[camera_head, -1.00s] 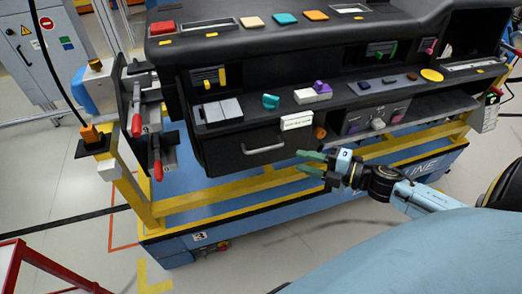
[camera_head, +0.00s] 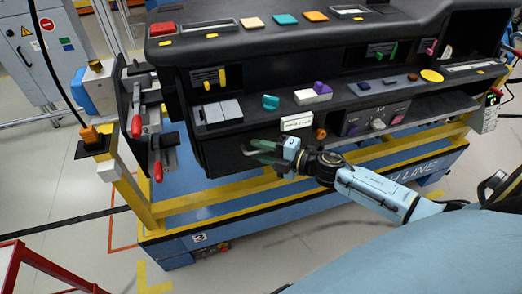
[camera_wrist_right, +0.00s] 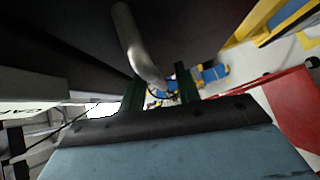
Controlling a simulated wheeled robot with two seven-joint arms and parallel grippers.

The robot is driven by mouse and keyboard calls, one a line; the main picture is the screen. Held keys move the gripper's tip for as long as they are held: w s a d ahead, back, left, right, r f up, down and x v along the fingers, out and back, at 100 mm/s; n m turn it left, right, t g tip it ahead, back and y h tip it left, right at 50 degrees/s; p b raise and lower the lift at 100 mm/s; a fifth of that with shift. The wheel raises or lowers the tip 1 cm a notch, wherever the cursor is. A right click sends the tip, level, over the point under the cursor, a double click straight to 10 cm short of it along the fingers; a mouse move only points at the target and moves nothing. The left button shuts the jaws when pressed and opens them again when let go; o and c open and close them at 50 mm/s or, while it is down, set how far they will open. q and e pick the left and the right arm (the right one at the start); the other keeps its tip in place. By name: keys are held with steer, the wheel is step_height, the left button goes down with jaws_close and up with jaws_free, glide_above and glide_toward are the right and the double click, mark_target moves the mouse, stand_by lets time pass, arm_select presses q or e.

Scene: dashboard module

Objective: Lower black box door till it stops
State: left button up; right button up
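The black box door (camera_head: 222,152) is the dark front panel under the dashboard's lower shelf. It looks closed and roughly upright. Its silver bar handle is mostly hidden behind my right gripper (camera_head: 254,152) in the head view. In the right wrist view, the handle (camera_wrist_right: 136,42) runs down from the dark door panel (camera_wrist_right: 65,35) to between the two dark green fingers (camera_wrist_right: 158,85). The fingers stand apart, with a gap visible beside the handle, so the gripper looks open around it. I cannot tell whether a finger touches it. My left gripper is not in view.
A white label plate (camera_head: 297,122) sits just above my right gripper, with an orange knob (camera_head: 320,134) beside it. Red-handled clamps (camera_head: 157,165) stand at the left. The yellow frame rail (camera_head: 225,194) and blue base (camera_head: 175,248) lie below the door.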

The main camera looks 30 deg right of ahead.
jaws_close()
steer(key=shift+a, duration=0.1)
stand_by(0.4)
